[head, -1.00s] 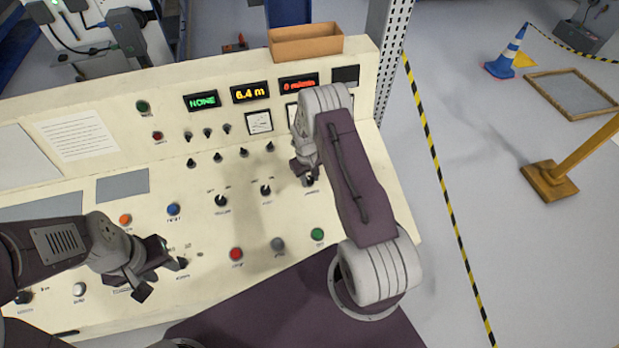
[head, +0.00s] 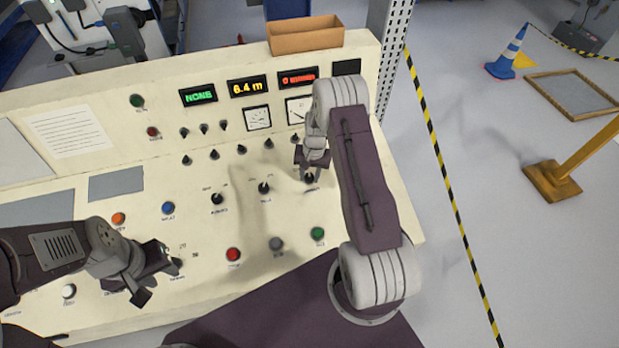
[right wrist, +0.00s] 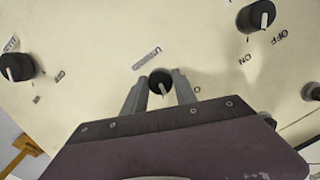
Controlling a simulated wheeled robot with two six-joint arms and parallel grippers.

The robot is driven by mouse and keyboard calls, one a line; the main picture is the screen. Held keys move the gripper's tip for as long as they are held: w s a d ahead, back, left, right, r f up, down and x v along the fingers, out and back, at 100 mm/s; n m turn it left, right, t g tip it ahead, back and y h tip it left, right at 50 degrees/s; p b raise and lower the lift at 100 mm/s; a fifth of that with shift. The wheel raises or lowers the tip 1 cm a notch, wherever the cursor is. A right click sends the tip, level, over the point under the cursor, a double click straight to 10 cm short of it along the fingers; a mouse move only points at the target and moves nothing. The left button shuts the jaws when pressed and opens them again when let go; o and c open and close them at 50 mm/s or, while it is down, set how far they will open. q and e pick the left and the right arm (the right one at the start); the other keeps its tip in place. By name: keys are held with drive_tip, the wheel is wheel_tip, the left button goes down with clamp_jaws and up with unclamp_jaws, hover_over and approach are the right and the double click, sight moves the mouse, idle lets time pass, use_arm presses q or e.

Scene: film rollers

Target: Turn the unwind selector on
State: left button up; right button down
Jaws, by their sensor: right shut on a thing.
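The unwind selector is a black round knob with a white pointer mark (right wrist: 160,82), on the cream control panel (head: 250,225). A blurred label starting with U is printed beside it. In the head view the knob (head: 310,179) is at the right of a row of selectors. My right gripper (right wrist: 160,92) is shut on it, with one finger on each side. Its pointer points down the wrist picture, slightly right. ON/OFF lettering around it is mostly hidden by the gripper. My left gripper (head: 150,275) is open and empty over the panel's lower left, near another knob (head: 177,263).
Neighbouring selectors stand close by, one at the upper right of the wrist view (right wrist: 256,16) and one at its left (right wrist: 16,67). Red (head: 233,255), grey (head: 276,244) and green (head: 317,233) buttons lie below. A cardboard box (head: 305,37) sits on the panel's top.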

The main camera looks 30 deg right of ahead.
drive_tip(key=shift+w+d+r+m+t+y+b, duration=0.1)
drive_tip(key=shift+m+b, duration=0.1)
drive_tip(key=shift+m, duration=0.45)
drive_tip(key=shift+w+f+m+t+y+b, duration=0.1)
drive_tip(key=shift+m+b, duration=0.05)
drive_tip(key=shift+m, duration=0.45)
drive_tip(key=shift+d+r+m+t+y+b, duration=0.1)
drive_tip(key=shift+m+b, duration=0.1)
drive_tip(key=shift+m, duration=0.45)
drive_tip(key=c, duration=1.1)
unclamp_jaws()
drive_tip(key=shift+o, duration=0.5)
drive_tip(key=shift+r, duration=0.3)
wheel_tip(320, 180, up, 8)
drive_tip(key=s+d+b, duration=0.1)
drive_tip(key=b, duration=0.1)
drive_tip(key=shift+d, duration=0.15)
